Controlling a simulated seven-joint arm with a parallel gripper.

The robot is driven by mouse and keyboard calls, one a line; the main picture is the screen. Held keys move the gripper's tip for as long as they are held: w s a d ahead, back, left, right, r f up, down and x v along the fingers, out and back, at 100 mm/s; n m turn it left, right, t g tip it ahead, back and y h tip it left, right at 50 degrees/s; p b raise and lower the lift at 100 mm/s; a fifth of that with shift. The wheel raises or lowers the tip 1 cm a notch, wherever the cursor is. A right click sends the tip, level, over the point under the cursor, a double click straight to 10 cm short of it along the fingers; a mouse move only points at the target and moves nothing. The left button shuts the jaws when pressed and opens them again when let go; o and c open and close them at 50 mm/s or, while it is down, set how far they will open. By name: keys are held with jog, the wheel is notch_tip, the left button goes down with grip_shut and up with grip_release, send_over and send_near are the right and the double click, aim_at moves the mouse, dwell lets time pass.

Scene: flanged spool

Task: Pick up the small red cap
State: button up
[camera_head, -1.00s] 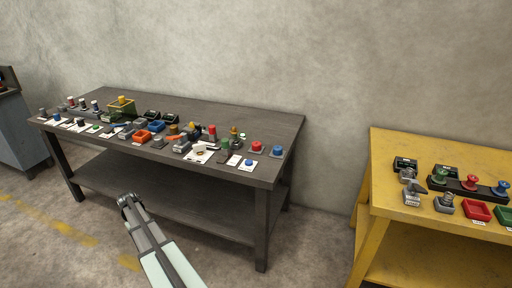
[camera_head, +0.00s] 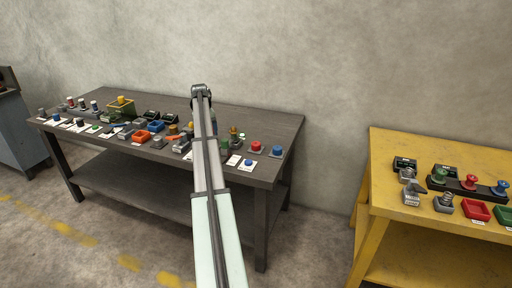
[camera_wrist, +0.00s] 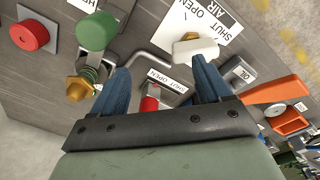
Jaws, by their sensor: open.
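In the wrist view a small red cap (camera_wrist: 149,104) shows low between the fingers of my gripper (camera_wrist: 160,68), partly hidden by the gripper body. My gripper is open, with one blue finger on either side of the view of the cap. I cannot tell how far the fingertips are from it. In the head view my arm crosses the dark workbench (camera_head: 273,117) and hides the spot where a red-topped piece stood; the fingers are not visible there.
Near the gripper are a green knob (camera_wrist: 95,31), a brass fitting (camera_wrist: 80,86), a white handle (camera_wrist: 195,49), an orange lever (camera_wrist: 275,91) and a larger red button (camera_wrist: 30,36). A yellow table (camera_head: 388,170) with more parts stands at the right.

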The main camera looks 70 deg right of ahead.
jog(key=s+d+r+m+y, duration=0.1)
jog(key=s+d+r+m, duration=0.15)
jog(key=s+d, duration=0.55)
jog(key=s+d+r+m, duration=0.2)
jog(key=s+d+r, duration=0.15)
jog(key=s, duration=0.85)
send_over(256, 143)
notch_tip(256, 143, down, 9)
jog(key=shift+s+r, duration=0.1)
jog(key=shift+w+d+f, duration=0.1)
jog(key=shift+f, duration=1.35)
jog(key=shift+w+d+f, duration=0.1)
jog(key=shift+f, duration=1.35)
jog(key=shift+c, duration=0.2)
jog(key=c, duration=1)
jog(key=shift+o, duration=0.2)
